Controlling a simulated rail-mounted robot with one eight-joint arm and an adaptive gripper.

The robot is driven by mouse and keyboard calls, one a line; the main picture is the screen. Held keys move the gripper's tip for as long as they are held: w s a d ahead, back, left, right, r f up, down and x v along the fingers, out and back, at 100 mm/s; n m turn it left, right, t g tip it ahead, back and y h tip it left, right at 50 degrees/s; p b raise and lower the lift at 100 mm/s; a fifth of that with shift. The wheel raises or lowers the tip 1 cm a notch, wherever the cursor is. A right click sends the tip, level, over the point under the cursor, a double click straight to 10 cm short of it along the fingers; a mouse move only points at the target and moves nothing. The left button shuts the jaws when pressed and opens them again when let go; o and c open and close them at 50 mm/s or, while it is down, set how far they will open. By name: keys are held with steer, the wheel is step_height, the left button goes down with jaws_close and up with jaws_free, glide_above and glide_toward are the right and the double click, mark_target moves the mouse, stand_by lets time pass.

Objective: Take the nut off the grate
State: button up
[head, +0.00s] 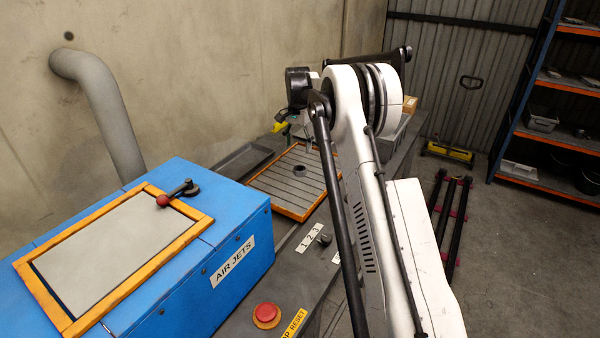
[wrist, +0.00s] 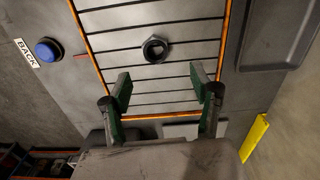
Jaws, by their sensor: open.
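The nut (wrist: 155,49) is a dark hexagonal ring lying flat on the slatted grate (wrist: 183,27), which has an orange frame. In the head view the nut (head: 299,170) shows as a small dark spot on the grate (head: 273,186), right of its middle. My gripper (wrist: 162,82) is open and empty in the wrist view, its two green-padded fingers apart. The nut appears beyond the fingertips, between their lines, not touching them. In the head view my gripper (head: 297,135) is partly hidden by my own arm, above the far part of the grate.
A blue AIR JETS cabinet (head: 240,250) with an orange-framed lid stands at the left. A red button (head: 266,315) is in front. A blue BACK button (wrist: 48,51) and a grey tray (wrist: 277,35) flank the grate. A yellow object (wrist: 254,137) lies nearby.

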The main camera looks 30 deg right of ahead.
glide_above(300, 168)
steer(key=f, duration=0.5)
steer(key=shift+w+a, duration=0.15)
steer(key=shift+w, duration=0.25)
steer(key=shift+s+f, duration=0.15)
steer(key=shift+f, duration=1.2)
steer(key=shift+s+f, duration=0.15)
steer(key=shift+f, duration=1.15)
steer(key=shift+c, duration=0.3)
steer(key=c, duration=1.3)
steer(key=shift+c, duration=0.2)
steer(key=shift+r, duration=0.1)
